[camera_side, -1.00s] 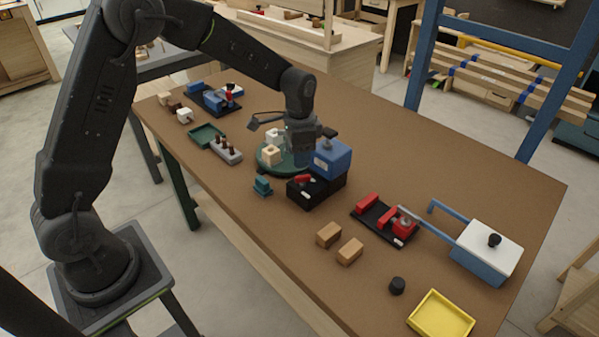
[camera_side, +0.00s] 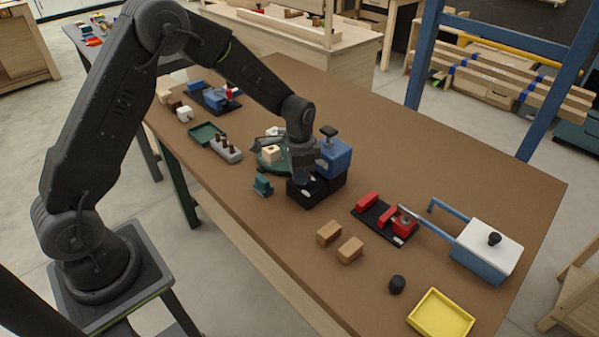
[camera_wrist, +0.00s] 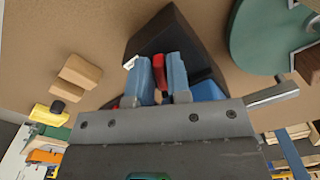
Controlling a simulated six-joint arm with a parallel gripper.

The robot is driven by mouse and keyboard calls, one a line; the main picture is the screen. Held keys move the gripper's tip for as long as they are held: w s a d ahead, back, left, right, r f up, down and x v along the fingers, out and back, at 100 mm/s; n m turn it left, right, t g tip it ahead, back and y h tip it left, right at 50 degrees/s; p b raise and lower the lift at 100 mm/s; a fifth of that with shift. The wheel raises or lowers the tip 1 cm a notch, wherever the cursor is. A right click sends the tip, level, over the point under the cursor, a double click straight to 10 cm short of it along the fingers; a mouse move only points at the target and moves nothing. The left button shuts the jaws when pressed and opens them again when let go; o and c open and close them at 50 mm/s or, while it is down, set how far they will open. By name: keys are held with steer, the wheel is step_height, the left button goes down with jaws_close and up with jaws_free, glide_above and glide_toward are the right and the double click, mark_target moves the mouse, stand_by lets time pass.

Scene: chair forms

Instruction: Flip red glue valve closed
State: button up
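The glue station is a black base (camera_side: 330,187) with a blue block (camera_side: 336,157) on top, near the middle of the bench. The red valve lever (camera_wrist: 159,72) shows in the wrist view between the two blue fingers of my gripper (camera_wrist: 160,78). The fingers are close on either side of it, over the black base (camera_wrist: 172,40). I cannot tell whether both fingers press on the lever. In the side view my gripper (camera_side: 304,172) is down at the front of the base and hides the lever.
A green round turntable (camera_wrist: 262,35) with pale blocks is close beside the station. A red clamp on a black plate (camera_side: 385,220), two wooden blocks (camera_side: 339,242), a blue box with white lid (camera_side: 487,250) and a yellow tray (camera_side: 441,314) lie to the right. A teal piece (camera_side: 263,185) stands in front.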

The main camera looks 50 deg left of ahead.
jaws_close()
steer(key=shift+w+a+m, duration=0.1)
steer(key=shift+m, duration=1.5)
steer(key=shift+o, duration=2.2)
jaws_free()
steer(key=shift+r, duration=0.1)
